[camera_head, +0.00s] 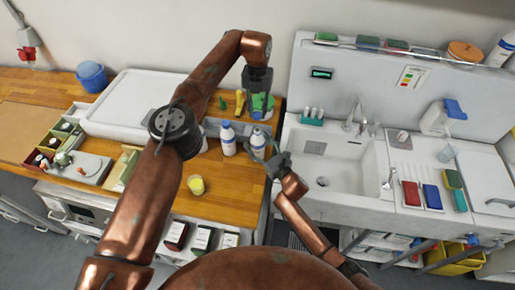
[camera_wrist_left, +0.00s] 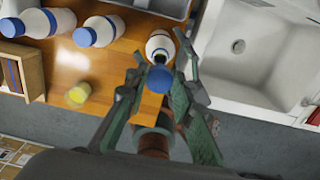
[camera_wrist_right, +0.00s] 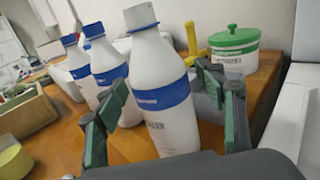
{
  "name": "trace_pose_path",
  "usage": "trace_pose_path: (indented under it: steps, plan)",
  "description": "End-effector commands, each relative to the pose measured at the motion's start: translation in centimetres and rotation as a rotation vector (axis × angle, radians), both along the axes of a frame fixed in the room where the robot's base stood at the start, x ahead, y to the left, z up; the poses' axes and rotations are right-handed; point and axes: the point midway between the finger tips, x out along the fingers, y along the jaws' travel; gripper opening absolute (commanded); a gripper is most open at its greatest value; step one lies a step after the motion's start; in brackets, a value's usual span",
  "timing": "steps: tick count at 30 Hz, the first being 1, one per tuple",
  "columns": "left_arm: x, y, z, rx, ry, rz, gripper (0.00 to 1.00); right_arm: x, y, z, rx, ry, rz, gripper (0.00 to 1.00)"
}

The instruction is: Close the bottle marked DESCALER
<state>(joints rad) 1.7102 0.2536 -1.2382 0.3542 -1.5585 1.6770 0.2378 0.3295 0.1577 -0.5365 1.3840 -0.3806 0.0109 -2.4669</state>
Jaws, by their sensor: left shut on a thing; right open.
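A white bottle with a blue band (camera_wrist_right: 160,100) stands on the wooden counter, uncapped; its small print is too blurred to read. It also shows in the head view (camera_head: 258,145), and the left wrist view shows its dark open mouth (camera_wrist_left: 160,57). My left gripper (camera_head: 259,100) is shut on a blue cap (camera_wrist_left: 160,80), held above and apart from the bottle. My right gripper (camera_head: 270,153) is open, its fingers on either side of the bottle's body in the right wrist view. Whether they touch it, I cannot tell.
Two similar bottles with blue caps (camera_wrist_right: 106,65) (camera_wrist_right: 75,60) stand in a row to the left. A green-lidded tub (camera_wrist_right: 235,48) is behind. A yellow cup (camera_head: 196,184) stands near the counter's front. The sink (camera_head: 325,165) is to the right.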

Motion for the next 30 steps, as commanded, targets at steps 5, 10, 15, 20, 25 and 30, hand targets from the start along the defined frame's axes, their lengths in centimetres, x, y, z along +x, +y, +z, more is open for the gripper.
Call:
trace_pose_path:
  steps: [5, 10, 15, 20, 25, 30]
  plan:
    - [0.00, -0.02, -0.01, 0.000, 0.000, 0.000, 0.15, 0.19, 0.11, -0.02, 0.001, 0.001, 0.000, 0.64]
    - [-0.01, -0.02, -0.01, 0.000, 0.000, 0.000, 0.15, 0.17, 0.11, -0.01, 0.001, 0.001, 0.000, 0.62]
    - [-0.01, -0.02, -0.01, 0.000, 0.000, 0.000, 0.15, 0.16, 0.11, -0.02, 0.001, 0.001, 0.000, 0.51]
    - [-0.01, -0.03, -0.01, 0.000, 0.000, 0.000, 0.15, 0.16, 0.09, -0.02, 0.001, 0.001, 0.000, 0.40]
    - [-0.01, -0.04, -0.01, 0.000, 0.000, 0.000, 0.15, 0.16, 0.09, -0.02, 0.001, 0.001, 0.000, 0.28]
    - [-0.01, -0.05, -0.01, 0.000, 0.000, -0.001, 0.15, 0.15, 0.09, -0.03, 0.001, 0.001, 0.000, 0.16]
